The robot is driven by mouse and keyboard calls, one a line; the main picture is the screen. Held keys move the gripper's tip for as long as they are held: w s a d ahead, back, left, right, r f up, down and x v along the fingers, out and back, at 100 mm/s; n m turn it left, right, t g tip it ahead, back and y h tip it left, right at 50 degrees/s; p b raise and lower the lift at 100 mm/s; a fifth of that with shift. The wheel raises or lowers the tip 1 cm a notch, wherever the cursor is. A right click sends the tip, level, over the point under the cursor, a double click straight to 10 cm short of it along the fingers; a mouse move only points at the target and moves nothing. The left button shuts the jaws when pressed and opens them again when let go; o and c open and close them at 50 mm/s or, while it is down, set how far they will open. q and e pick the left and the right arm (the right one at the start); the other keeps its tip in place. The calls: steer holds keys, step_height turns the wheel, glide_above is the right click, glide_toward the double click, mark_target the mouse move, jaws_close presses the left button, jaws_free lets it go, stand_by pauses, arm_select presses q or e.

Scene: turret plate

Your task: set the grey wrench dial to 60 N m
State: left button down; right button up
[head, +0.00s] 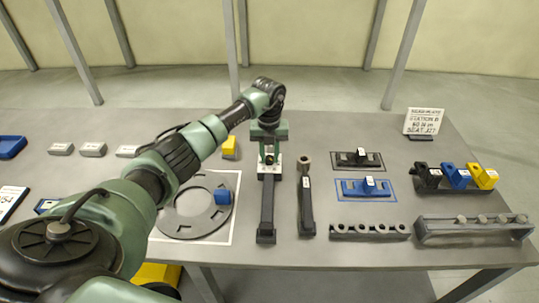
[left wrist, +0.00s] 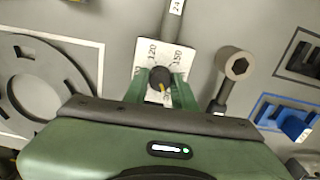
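The wrench dial is a white plate (left wrist: 178,57) with a dark round knob (left wrist: 158,78) and a yellow pointer. In the left wrist view 120 is legible at its upper left and 150 at its right; the pointer slants to the lower right. Other marks are hidden by my gripper. A dark grey bar (head: 267,205) runs from the plate towards the table's front edge. My left gripper (head: 269,151) is over the dial, one green finger on each side of the knob (left wrist: 160,88). Whether the fingers touch the knob is unclear. My right gripper is out of view.
A second grey wrench (head: 306,205) with a socket head (left wrist: 236,64) lies close on the right. A ring plate (head: 185,225) with a blue block (head: 222,196) lies left. Fixtures (head: 365,188), a socket rail (head: 370,232) and coloured blocks (head: 456,175) stand right.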

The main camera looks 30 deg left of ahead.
arm_select(q)
steer(key=shift+f+m+b, duration=0.1)
steer(key=shift+m+b, duration=0.9)
steer(key=m+b, duration=0.2)
steer(key=m, duration=0.1)
steer(key=shift+b, duration=0.35)
steer(key=m+b, duration=0.2)
steer(key=m, duration=0.2)
steer(key=shift+m, duration=0.3)
steer(key=shift+m+b, duration=0.6)
steer(key=shift+m, duration=0.4)
steer(key=c, duration=1.1)
jaws_free()
